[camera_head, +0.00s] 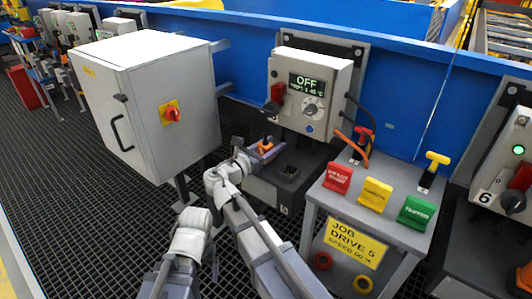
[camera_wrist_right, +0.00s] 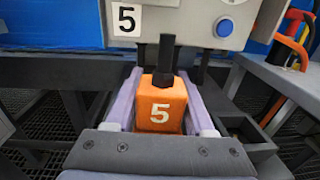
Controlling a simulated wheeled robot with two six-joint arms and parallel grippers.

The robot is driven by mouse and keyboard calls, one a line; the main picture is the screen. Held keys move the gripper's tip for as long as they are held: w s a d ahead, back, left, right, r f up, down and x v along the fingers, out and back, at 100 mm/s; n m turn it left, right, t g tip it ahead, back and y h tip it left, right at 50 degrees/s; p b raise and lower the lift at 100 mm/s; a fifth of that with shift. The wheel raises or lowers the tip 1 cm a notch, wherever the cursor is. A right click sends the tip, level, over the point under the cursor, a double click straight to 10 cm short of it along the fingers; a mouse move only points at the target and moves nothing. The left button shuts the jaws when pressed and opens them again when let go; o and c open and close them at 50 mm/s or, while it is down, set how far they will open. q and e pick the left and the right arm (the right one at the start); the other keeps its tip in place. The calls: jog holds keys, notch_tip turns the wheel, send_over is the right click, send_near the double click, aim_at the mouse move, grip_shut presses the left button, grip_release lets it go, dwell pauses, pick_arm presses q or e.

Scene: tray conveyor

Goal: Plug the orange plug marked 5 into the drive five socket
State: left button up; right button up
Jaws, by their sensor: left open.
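The orange plug marked 5 (camera_wrist_right: 160,106) sits between the purple fingers of my right gripper (camera_wrist_right: 160,120), which touch its sides. A black upright piece (camera_wrist_right: 166,55) stands at its far end, in front of the grey control box. In the head view, my right gripper (camera_head: 264,151) holds the plug (camera_head: 266,146) below that control box (camera_head: 309,92). I cannot tell which opening is the drive five socket, or whether the plug touches one. My left arm (camera_head: 190,235) is further left, apart from the plug; its fingers are hard to make out.
A white cabinet (camera_head: 150,95) stands left of the control box. A dark pedestal with a square recess (camera_head: 290,171) is just right of the plug. A grey stand with red (camera_head: 338,178), yellow (camera_head: 375,194) and green (camera_head: 416,212) blocks is further right. A blue rail runs behind.

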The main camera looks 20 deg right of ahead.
grip_shut()
dwell(0.5)
